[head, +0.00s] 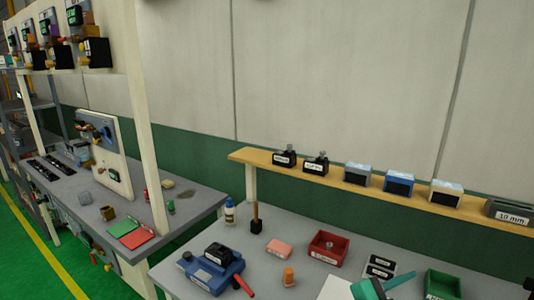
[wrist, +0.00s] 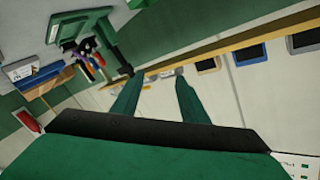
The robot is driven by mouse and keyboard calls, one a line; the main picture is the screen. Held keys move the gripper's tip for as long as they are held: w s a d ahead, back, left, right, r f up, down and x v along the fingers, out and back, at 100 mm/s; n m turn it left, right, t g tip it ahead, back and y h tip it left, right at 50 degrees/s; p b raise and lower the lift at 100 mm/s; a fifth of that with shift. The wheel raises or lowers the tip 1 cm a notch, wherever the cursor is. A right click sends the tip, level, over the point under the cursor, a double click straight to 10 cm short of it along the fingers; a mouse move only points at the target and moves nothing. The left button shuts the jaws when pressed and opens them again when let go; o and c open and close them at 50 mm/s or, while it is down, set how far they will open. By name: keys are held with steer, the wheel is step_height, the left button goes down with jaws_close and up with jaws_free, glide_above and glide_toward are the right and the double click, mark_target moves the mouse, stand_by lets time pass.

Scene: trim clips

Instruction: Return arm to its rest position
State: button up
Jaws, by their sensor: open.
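My gripper (wrist: 158,82) shows in the wrist view with its two green fingers apart and nothing between them. A black crossbar and a green body fill the lower part of that view. In the head view a teal shape (head: 368,289) at the bottom edge, right of centre, looks like part of my gripper, in the air over the grey workbench (head: 262,262). The rest of my arm is mostly out of view.
A wooden shelf (head: 335,181) with several small boxes runs along the wall. Another bench stands at left.

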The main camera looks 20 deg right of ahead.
steer(key=a+f+n+t+y, duration=0.3)
steer(key=a+f+n+t, duration=0.1)
steer(key=a+n, duration=0.3)
steer(key=w+a+f+n+t+y, duration=0.1)
steer(key=a+f+n+t+y, duration=0.2)
steer(key=a+f+n+t, duration=0.2)
steer(key=a+f+n+t+y, duration=0.3)
steer(key=a+f+n, duration=0.5)
steer(key=a, duration=0.3)
steer(key=shift+w+a+f+n+t, duration=0.3)
steer(key=shift+w+n+t, duration=0.1)
steer(key=shift+t, duration=0.5)
steer(key=s+a+f+n+y, duration=0.3)
steer(key=s+a+f+y, duration=0.35)
steer(key=s+a, duration=0.6)
steer(key=s+a+y, duration=0.1)
steer(key=s+a, duration=0.8)
steer(key=s, duration=0.2)
steer(key=shift+s+a+g, duration=0.2)
steer(key=shift+g, duration=0.2)
steer(key=shift+f, duration=0.1)
